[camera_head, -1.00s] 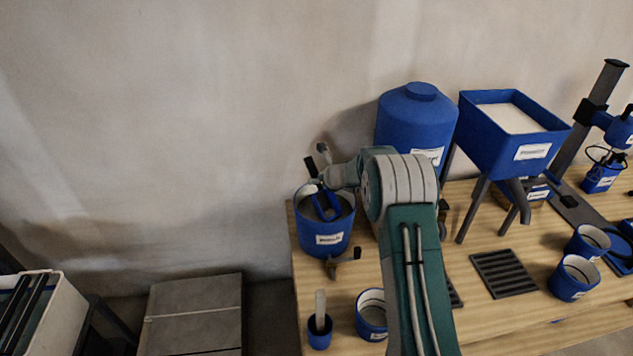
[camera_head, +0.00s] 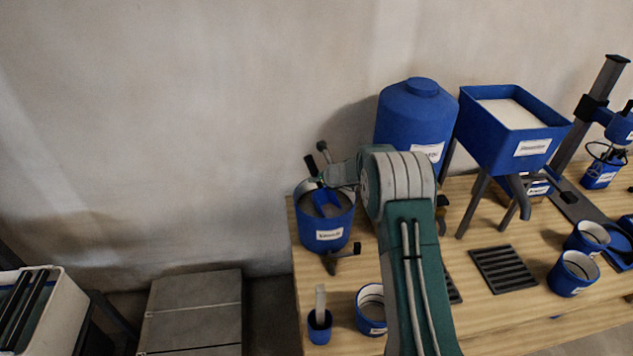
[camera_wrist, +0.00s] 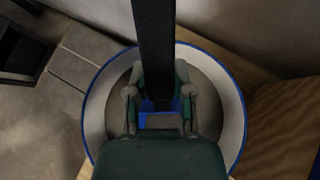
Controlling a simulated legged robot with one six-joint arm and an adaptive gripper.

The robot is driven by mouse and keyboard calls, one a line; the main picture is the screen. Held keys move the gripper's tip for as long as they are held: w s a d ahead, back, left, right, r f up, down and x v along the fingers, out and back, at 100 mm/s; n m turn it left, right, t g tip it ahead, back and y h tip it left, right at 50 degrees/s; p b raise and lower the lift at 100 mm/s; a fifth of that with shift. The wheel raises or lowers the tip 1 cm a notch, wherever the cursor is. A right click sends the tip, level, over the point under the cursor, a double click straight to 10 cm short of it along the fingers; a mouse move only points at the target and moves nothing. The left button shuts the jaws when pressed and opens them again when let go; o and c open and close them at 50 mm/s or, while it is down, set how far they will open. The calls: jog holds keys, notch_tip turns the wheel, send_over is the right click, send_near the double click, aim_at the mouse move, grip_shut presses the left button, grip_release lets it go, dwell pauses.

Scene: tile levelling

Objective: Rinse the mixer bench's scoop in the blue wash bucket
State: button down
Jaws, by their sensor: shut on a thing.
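The blue wash bucket (camera_head: 323,241) stands at the left end of the wooden bench, with a white label on its front. The wrist view looks down into it and shows its pale inner wall and blue rim (camera_wrist: 232,90). The scoop has a blue part (camera_head: 326,204) inside the bucket mouth and a dark handle that rises above the rim; the handle also shows in the wrist view (camera_wrist: 154,45). My gripper (camera_wrist: 158,100) is shut on the scoop over the bucket. My arm hides part of the bench, and the scoop's lower end is not clear.
A blue tank (camera_head: 413,125) and a blue hopper (camera_head: 515,130) on legs stand at the back right of the bucket. A small cup with a stick (camera_head: 320,330) and a blue cup (camera_head: 371,310) stand in front. A dark grate (camera_head: 503,269) lies on the bench.

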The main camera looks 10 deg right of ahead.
jog(key=shift+r, duration=0.6)
jog(key=shift+f, duration=1.45)
jog(key=shift+r, duration=0.15)
jog(key=shift+r, duration=1.3)
jog(key=shift+r, duration=0.1)
notch_tip(320, 180, up, 11)
